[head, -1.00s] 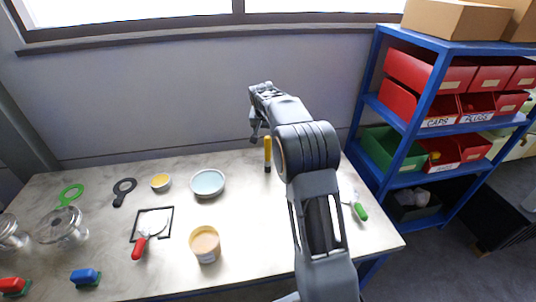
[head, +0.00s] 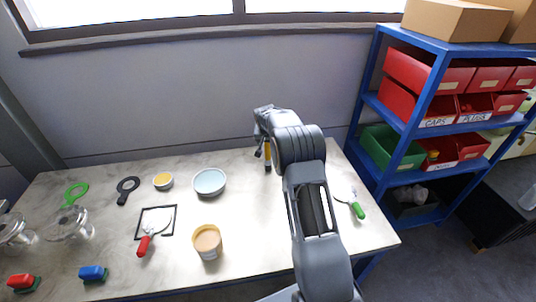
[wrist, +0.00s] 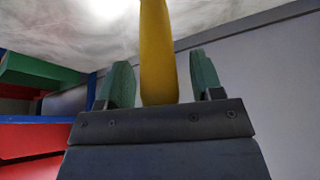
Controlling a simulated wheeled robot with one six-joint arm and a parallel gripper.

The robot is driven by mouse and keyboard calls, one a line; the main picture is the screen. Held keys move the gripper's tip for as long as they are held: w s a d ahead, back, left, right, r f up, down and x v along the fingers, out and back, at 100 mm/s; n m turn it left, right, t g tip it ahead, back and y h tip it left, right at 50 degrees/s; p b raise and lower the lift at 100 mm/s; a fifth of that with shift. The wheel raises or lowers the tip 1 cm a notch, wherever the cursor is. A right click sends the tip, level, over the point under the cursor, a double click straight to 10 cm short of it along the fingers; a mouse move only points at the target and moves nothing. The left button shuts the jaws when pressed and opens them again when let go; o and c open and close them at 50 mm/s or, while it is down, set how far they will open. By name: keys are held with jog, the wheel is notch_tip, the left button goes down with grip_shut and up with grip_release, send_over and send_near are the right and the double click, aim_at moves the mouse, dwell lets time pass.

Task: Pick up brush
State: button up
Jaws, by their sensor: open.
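A yellow handle (head: 267,158), which I take for the brush, stands upright near the back right of the table. Its bristles cannot be made out. My gripper (head: 263,152) is open and low at this handle, partly covering it in the head view. In the wrist view the yellow handle (wrist: 157,55) runs between my two green fingers.
A blue bowl (head: 209,182) and a tan-filled tub (head: 207,243) stand left of my arm. A green-handled trowel (head: 350,199) lies right of it. A red-handled trowel (head: 154,228) lies on a black outline. A blue shelf (head: 365,105) stands right of the table; the wall is behind.

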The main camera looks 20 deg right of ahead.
jog(key=c, duration=1)
jog(key=shift+r, duration=0.15)
